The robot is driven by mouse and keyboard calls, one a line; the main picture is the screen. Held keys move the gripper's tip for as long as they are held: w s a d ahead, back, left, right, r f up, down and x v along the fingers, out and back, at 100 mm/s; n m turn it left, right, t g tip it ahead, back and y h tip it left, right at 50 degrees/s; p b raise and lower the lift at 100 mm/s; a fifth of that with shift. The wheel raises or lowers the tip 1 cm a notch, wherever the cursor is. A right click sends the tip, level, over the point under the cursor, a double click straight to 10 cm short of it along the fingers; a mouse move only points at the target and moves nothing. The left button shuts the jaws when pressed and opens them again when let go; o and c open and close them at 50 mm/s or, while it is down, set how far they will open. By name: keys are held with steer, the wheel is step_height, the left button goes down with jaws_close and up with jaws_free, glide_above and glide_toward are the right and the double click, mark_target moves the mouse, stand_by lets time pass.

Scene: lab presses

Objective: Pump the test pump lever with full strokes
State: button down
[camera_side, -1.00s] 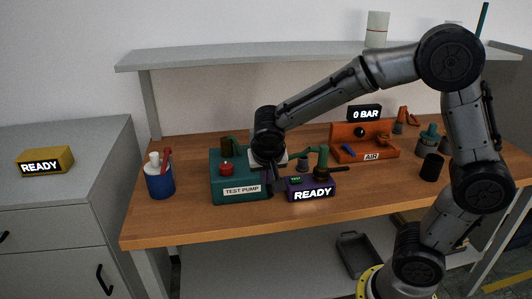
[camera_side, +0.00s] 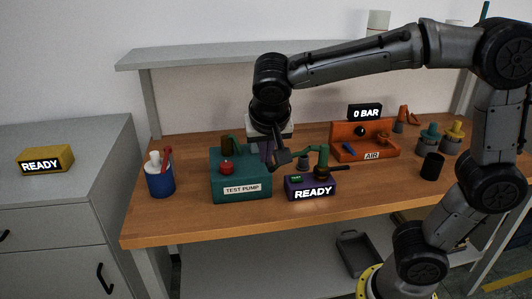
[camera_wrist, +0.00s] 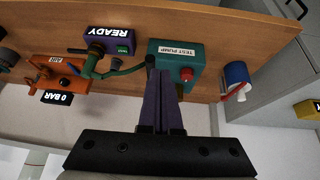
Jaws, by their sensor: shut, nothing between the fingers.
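The test pump (camera_side: 240,178) is a teal box with a white label and a red knob, on the left half of the bench. It also shows in the wrist view (camera_wrist: 188,62). A dark bar with a blunt end (camera_side: 284,157), apparently its lever, sticks out at the box's right side. Its dark end (camera_wrist: 150,61) is at my fingertips in the wrist view. My gripper (camera_side: 268,158) has purple fingers, is shut and empty, and points down beside the pump's right side. Whether the fingers touch the lever I cannot tell.
A purple box reading READY (camera_side: 312,189) with a green hose stands just right of the pump. An orange AIR unit (camera_side: 365,143) with a 0 BAR display (camera_side: 365,112) is behind. A blue cup (camera_side: 160,182) stands left. The front bench edge is clear.

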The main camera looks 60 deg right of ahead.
stand_by(0.3)
step_height(320, 180, up, 8)
steer(key=w+n+h, duration=0.1)
steer(key=h, duration=0.1)
steer(key=shift+w, duration=0.15)
steer(key=s+a+f+x, duration=0.1)
steer(key=x, duration=1.1)
steer(key=shift+f, duration=0.6)
steer(key=shift+s, duration=0.1)
